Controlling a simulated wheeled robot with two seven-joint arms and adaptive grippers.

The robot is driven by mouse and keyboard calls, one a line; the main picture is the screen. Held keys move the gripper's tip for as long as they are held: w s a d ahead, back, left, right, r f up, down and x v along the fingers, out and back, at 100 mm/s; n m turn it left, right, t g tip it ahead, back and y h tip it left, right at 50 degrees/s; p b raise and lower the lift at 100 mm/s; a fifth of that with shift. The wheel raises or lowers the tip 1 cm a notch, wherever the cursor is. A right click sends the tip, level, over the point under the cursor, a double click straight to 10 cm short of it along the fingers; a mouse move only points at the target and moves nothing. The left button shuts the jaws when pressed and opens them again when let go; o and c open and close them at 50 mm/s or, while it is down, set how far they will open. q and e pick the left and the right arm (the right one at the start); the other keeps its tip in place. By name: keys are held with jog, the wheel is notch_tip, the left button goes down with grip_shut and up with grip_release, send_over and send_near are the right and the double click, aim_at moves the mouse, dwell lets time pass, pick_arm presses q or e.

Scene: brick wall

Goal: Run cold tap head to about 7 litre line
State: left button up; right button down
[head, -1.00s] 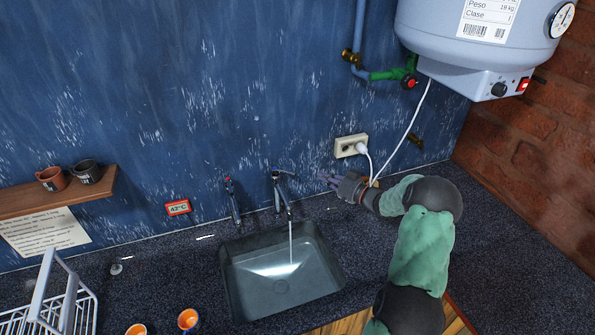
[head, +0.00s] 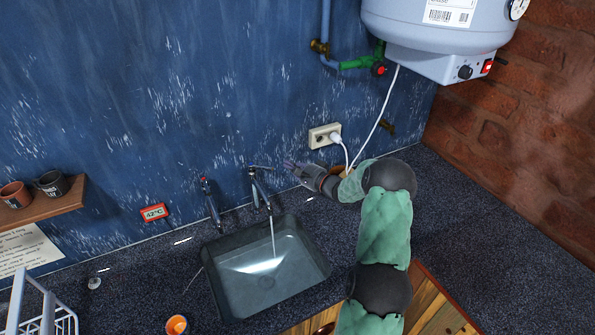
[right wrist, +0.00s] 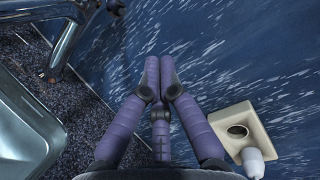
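The right-hand tap (head: 258,190) has a chrome lever (head: 263,168) on top, and a thin stream of water (head: 272,238) runs from it into the grey sink (head: 222,298). Bright, shiny patches show in the sink; no litre marks are readable. A second tap (head: 210,203) with a red mark stands to its left. My right gripper (head: 292,166) is just right of the lever, apparently apart from it. In the right wrist view its purple fingers (right wrist: 160,70) are together and empty, with chrome tap parts (right wrist: 68,40) at upper left. My left gripper is not in view.
A wall socket (head: 318,137) with a white plug is close behind my right gripper, its cord (head: 384,105) rising to the water heater (head: 430,35). A red display (head: 154,213) reads 42°C. An orange cup (head: 177,324) stands front left. The right counter (head: 480,220) is clear.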

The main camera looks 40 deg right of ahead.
jog(key=shift+w+a+r, duration=0.15)
jog(key=shift+w+a, duration=0.5)
jog(key=shift+a, duration=0.35)
jog(key=shift+w+a+r, duration=0.1)
jog(key=shift+w+a, duration=0.55)
jog(key=shift+a, duration=0.3)
jog(key=shift+a, duration=0.15)
